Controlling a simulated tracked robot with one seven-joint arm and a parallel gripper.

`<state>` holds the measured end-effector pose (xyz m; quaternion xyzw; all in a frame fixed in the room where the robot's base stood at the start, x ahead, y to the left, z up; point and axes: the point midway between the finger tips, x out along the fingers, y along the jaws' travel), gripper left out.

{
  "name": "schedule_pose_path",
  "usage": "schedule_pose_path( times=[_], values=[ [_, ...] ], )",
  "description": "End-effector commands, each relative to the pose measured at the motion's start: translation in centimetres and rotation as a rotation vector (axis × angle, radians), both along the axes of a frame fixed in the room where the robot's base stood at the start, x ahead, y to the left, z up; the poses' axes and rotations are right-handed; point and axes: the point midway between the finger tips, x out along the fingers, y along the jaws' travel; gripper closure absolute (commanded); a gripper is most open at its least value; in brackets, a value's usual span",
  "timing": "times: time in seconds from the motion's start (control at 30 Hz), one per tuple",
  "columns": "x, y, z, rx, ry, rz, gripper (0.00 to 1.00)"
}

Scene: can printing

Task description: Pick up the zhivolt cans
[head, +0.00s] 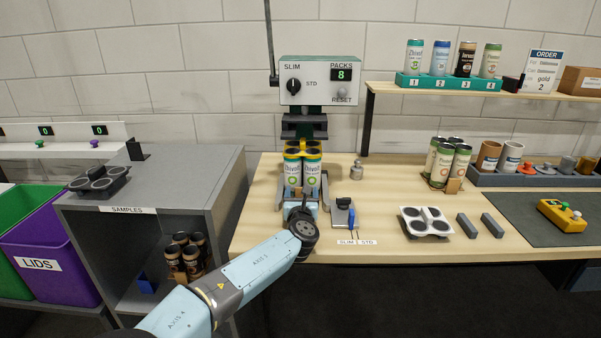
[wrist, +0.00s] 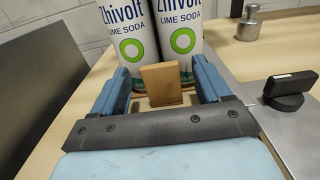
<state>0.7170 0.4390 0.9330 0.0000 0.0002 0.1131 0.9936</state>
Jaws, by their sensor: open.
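The Zhivolt lime soda cans (head: 292,172) stand upright as a pack under the machine, with a yellow piece around their tops. Two can fronts fill the top of the wrist view (wrist: 124,40). A brown tab (wrist: 162,84) stands upright in front of these cans. My gripper (head: 304,194) is just in front of the pack. In the wrist view my gripper (wrist: 160,78) is open, with one blue finger on each side of the brown tab and gaps on both sides. The cans' bases are partly hidden by the tab and fingers.
The machine (head: 320,85) with a SLIM/STD knob reads 8 packs. A metal plate with a dark knob (wrist: 290,88) lies close right of my gripper. Another can pack (head: 441,160) and a white can holder (head: 425,221) are further right.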

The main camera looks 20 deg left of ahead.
Motion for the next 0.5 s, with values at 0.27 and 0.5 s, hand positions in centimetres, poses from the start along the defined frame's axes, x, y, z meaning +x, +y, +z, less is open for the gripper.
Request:
schedule_pose_path(
  times=[0.27,0.5],
  values=[
    [0.46,0.14,-0.01,0.0,0.0,0.0,0.23],
    [0.45,0.13,-0.01,0.0,0.0,0.0,0.42]
  ],
)
